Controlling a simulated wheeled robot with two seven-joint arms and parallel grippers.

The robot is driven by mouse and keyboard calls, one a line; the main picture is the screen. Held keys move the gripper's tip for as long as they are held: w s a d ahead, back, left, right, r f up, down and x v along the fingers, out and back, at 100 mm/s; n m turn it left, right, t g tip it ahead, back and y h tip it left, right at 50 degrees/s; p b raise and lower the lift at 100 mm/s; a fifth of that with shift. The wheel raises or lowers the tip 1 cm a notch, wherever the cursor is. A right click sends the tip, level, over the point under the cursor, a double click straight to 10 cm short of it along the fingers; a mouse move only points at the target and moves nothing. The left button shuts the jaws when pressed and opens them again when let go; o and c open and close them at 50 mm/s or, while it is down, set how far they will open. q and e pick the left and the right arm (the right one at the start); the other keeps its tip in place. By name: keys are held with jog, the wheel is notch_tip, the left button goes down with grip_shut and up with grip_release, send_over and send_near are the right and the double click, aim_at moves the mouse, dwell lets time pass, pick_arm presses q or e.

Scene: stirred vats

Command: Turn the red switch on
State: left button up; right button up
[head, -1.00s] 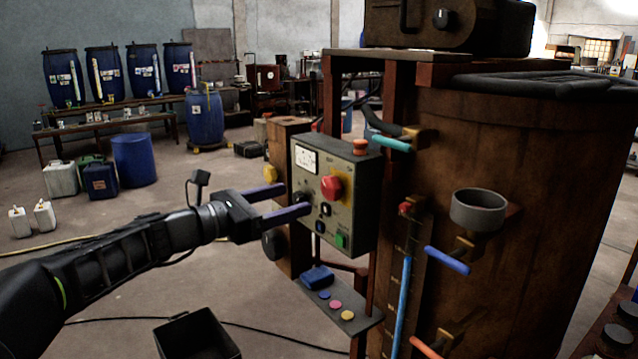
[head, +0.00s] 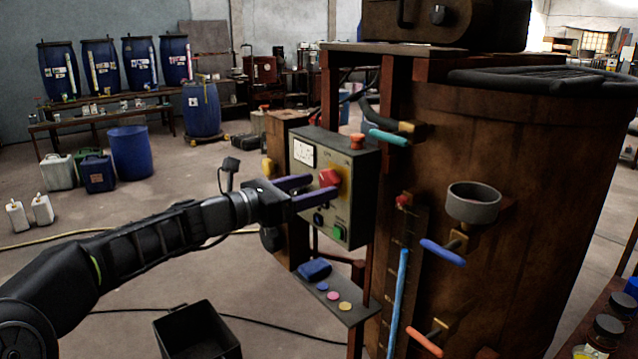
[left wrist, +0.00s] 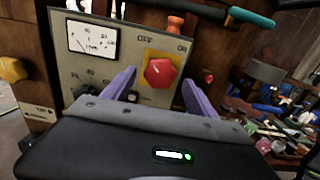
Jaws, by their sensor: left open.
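The red switch (head: 329,178) is a red rotary knob on a yellow plate on the front of a grey control box (head: 361,200). In the left wrist view the red switch (left wrist: 159,71) sits under the words OFF and ON. My left gripper (head: 317,188) is open at the panel, its two purple fingers pointing at the switch. In the left wrist view the fingers (left wrist: 158,90) stand on either side of the switch's lower part; I cannot tell if they touch it. My right gripper is not in view.
The box also carries a dial meter (head: 303,153), a green button (head: 338,232) and an orange-red button on top (head: 357,141). A small shelf (head: 352,314) juts out below. The brown vat (head: 500,250) with coloured handles stands at right.

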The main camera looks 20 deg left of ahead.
pick_arm(q)
jog(key=shift+x, duration=0.95)
jog(key=shift+c, duration=0.5)
jog(key=c, duration=1.3)
